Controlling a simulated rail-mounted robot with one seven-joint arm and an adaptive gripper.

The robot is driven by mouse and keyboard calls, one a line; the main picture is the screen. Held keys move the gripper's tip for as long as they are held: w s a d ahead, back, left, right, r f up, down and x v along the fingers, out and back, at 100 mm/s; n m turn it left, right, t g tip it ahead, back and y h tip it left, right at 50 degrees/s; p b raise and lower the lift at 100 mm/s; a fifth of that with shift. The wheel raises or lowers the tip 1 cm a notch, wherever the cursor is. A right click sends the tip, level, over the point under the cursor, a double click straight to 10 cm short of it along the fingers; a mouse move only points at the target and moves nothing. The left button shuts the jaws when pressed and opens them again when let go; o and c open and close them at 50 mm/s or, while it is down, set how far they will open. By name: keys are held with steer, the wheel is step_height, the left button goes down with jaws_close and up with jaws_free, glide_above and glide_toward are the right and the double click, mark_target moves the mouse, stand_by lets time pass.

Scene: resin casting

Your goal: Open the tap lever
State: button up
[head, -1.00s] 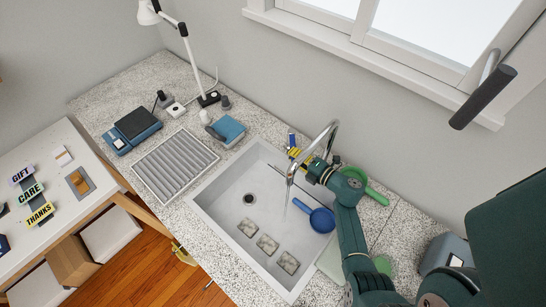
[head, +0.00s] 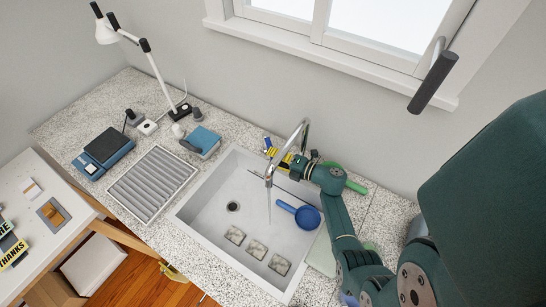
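The chrome tap (head: 301,133) stands at the back edge of the white sink (head: 187,213), its spout arching over the basin. A thin pale stream, which looks like water, hangs below the spout.
A blue ladle-like pan (head: 307,217) and several small speckled blocks (head: 256,249) lie in the sink. A grey ribbed rack (head: 152,183), a blue scale (head: 108,146) and a white lamp (head: 160,75) are to the left. A green object (head: 356,187) lies behind my arm.

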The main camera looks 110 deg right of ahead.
steer(key=v, duration=1.2)
